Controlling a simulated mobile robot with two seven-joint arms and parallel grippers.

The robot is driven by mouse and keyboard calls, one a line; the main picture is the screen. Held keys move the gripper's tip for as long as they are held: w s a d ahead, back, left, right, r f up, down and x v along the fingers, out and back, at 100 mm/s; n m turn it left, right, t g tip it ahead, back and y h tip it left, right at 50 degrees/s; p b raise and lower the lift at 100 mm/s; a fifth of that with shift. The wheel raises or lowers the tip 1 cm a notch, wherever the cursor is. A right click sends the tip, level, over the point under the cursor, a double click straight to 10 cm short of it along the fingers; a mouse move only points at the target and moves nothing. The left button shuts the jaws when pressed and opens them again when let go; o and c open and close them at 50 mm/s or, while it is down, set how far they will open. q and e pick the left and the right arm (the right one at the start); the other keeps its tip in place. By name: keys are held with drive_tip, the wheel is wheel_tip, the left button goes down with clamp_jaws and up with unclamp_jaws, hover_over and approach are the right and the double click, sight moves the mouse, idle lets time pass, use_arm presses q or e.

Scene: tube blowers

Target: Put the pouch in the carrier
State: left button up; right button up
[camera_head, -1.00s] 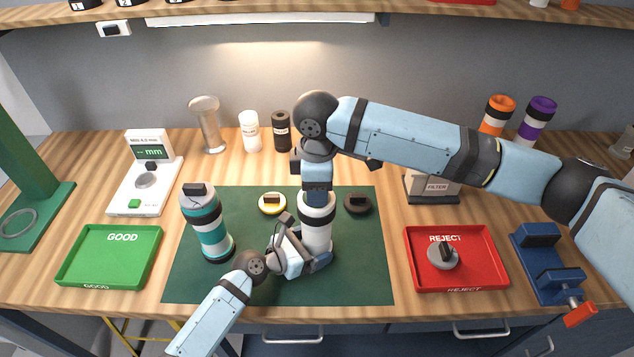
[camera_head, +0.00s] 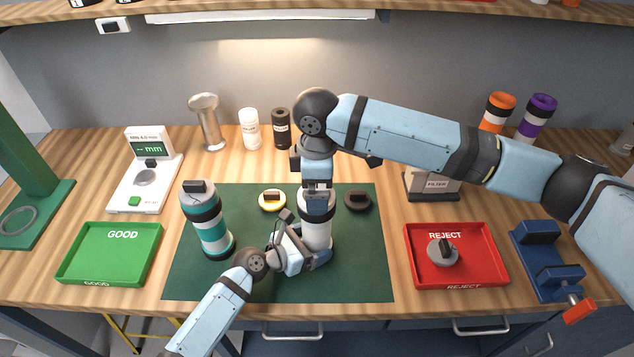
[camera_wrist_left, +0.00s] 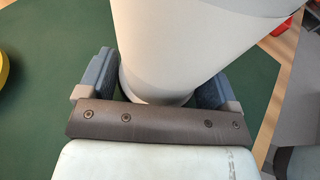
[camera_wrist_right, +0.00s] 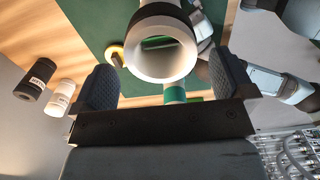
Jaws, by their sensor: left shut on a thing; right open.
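The white carrier (camera_head: 316,232), an upright tube with a dark band near its top, stands on the green mat (camera_head: 362,270). My left gripper (camera_head: 308,262) is shut around its lower part. In the left wrist view my left gripper's fingers (camera_wrist_left: 155,85) flank the white tube (camera_wrist_left: 165,45). My right gripper (camera_head: 316,182) is just above the carrier's top. In the right wrist view my right gripper (camera_wrist_right: 163,80) is open and empty, facing the open mouth of the carrier (camera_wrist_right: 160,66). The carrier's inside is dark with some green; I cannot tell whether the pouch is there. No pouch shows elsewhere.
A teal-and-white tube (camera_head: 208,228) stands left on the mat. A yellow disc (camera_head: 272,201) and black disc (camera_head: 358,201) lie behind the carrier. The green tray (camera_head: 75,270) is left, the red tray (camera_head: 480,273) right. Cylinders stand at the back.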

idle(0.7)
wheel_tip(320, 180, up, 12)
idle(0.4)
idle(0.4)
use_arm(q)
drive_tip(key=o, duration=0.8)
drive_tip(key=shift+o, duration=0.2)
drive_tip(key=shift+a, duration=0.1)
